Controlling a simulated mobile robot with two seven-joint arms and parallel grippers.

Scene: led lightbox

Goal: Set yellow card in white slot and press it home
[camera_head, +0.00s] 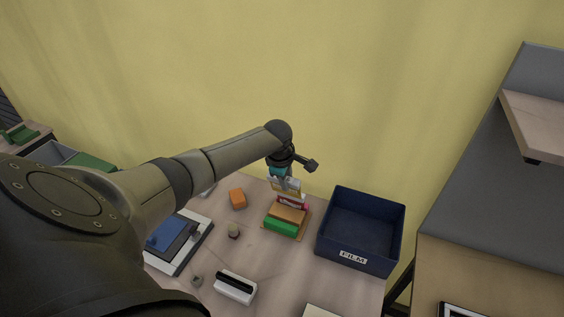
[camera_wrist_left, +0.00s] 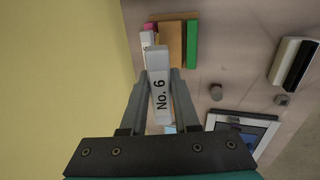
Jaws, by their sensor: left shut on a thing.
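My left gripper (camera_head: 287,186) is above the back of the table, beside the stacked blocks. The white slot block (camera_head: 232,291) with a dark top strip lies at the table's front, apart from the gripper. It also shows at the right in the wrist view (camera_wrist_left: 284,59). My right gripper is not seen.
A blue FILM bin (camera_head: 352,262) stands right. An orange block (camera_head: 237,198), a small knob (camera_head: 233,231) and a white-framed panel (camera_head: 200,243) lie left.

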